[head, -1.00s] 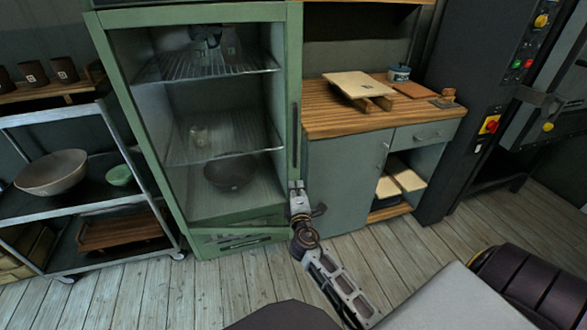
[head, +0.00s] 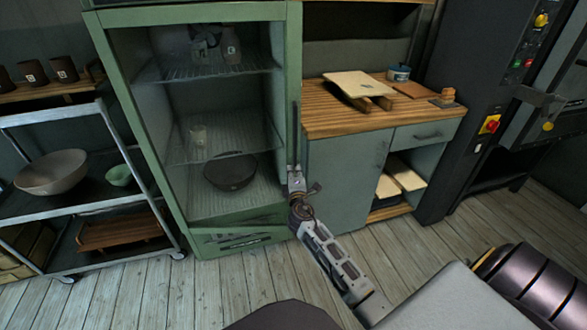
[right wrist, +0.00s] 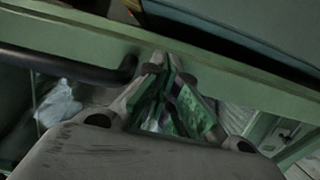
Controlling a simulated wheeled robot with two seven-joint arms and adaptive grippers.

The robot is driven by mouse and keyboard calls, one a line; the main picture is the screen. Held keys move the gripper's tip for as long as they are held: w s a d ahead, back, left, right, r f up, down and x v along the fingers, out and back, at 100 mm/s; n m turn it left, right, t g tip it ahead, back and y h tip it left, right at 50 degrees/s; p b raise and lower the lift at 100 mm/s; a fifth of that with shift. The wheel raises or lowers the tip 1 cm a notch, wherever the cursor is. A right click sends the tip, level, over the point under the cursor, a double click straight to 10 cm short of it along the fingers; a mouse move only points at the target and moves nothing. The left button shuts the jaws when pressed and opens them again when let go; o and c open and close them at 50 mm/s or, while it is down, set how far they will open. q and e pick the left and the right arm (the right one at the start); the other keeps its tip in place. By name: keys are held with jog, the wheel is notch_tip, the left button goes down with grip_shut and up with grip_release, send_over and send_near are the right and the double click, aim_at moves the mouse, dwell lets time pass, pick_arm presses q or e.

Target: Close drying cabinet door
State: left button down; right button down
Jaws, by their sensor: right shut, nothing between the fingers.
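The green drying cabinet (head: 185,235) stands left of centre in the head view. Its glass-fronted door (head: 297,60) sits close to the cabinet front; I cannot tell whether it is fully shut. A dark vertical handle (head: 295,125) is on the door's right edge, and a dark handle bar (right wrist: 75,68) shows in the right wrist view. My right gripper (head: 294,174) is shut and empty at the door's right edge, just below the handle. In the right wrist view its fingertips (right wrist: 164,62) are at the green door frame (right wrist: 215,70), apparently touching it. My left gripper is out of view.
A dark bowl (head: 230,171) is inside the cabinet. A metal cart (head: 80,208) with bowls stands left, close to it. A grey workbench (head: 340,185) with a wooden top stands right. A dark machine (head: 462,130) is farther right. The floor in front is clear.

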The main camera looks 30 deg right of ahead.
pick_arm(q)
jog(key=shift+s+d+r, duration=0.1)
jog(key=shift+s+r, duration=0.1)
pick_arm(e)
jog(key=shift+x, duration=1.05)
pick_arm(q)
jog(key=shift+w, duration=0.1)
pick_arm(e)
jog(key=shift+w, duration=0.1)
